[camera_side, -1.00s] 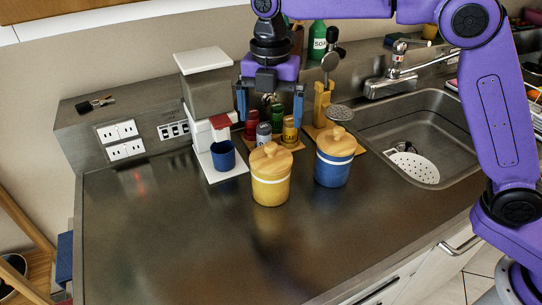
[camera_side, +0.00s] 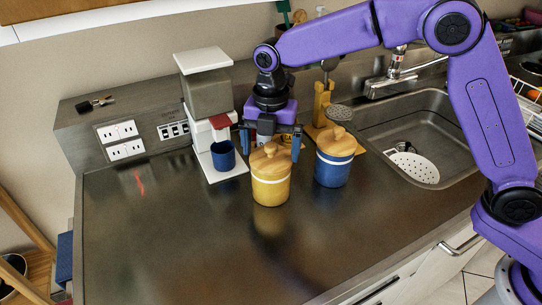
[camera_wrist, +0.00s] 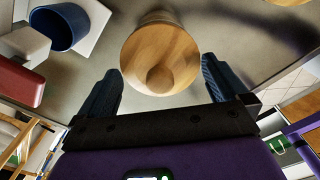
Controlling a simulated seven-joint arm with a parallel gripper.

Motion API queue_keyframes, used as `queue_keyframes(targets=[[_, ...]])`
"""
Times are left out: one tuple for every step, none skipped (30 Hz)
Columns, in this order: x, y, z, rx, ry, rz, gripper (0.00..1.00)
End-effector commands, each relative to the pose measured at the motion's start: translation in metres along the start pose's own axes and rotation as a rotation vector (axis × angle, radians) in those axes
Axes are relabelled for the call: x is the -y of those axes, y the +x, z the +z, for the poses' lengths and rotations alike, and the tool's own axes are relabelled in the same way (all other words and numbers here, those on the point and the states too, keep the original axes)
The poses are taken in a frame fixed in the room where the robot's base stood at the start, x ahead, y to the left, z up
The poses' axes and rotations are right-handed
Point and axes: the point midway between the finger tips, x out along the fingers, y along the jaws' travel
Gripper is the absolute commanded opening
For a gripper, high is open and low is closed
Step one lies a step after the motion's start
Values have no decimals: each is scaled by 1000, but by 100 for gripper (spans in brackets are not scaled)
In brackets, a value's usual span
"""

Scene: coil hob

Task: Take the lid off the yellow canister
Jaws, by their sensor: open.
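The yellow canister (camera_side: 270,192) stands upright on the counter, with its wooden lid (camera_side: 267,163) and round knob on top. The lid (camera_wrist: 148,48) and its knob (camera_wrist: 159,78) also show in the wrist view, just ahead of the fingers. My gripper (camera_side: 270,147) is at about lid height in the side view, close behind the canister. In the wrist view my gripper (camera_wrist: 163,85) is open, one blue finger on each side of the knob's line, with nothing between the fingers. I cannot tell whether a finger touches the lid.
A blue canister (camera_side: 332,172) with a wooden lid stands close on the right. A coffee maker (camera_side: 204,90) with a blue cup (camera_side: 223,156) stands at the left. The sink (camera_side: 415,120) is at the right. The front counter (camera_side: 170,240) is clear.

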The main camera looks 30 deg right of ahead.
Motion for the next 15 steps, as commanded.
queue_keyframes(targets=[[0, 0, 0, 0, 0, 0, 100], [0, 0, 0, 0, 0, 0, 97], [0, 0, 0, 0, 0, 0, 84], [0, 0, 0, 0, 0, 0, 74], [0, 0, 0, 0, 0, 0, 64], [0, 0, 0, 0, 0, 0, 51], [0, 0, 0, 0, 0, 0, 41], [0, 0, 0, 0, 0, 0, 33], [0, 0, 0, 0, 0, -1, 19], [0, 1, 0, 0, 0, -1, 9], [0, 1, 0, -1, 0, -2, 0], [0, 1, 0, -1, 0, -3, 0], [0, 2, 0, -1, 0, -4, 0], [1, 2, 0, -1, 0, -5, 0], [1, 2, -1, -2, 0, -6, 0]])
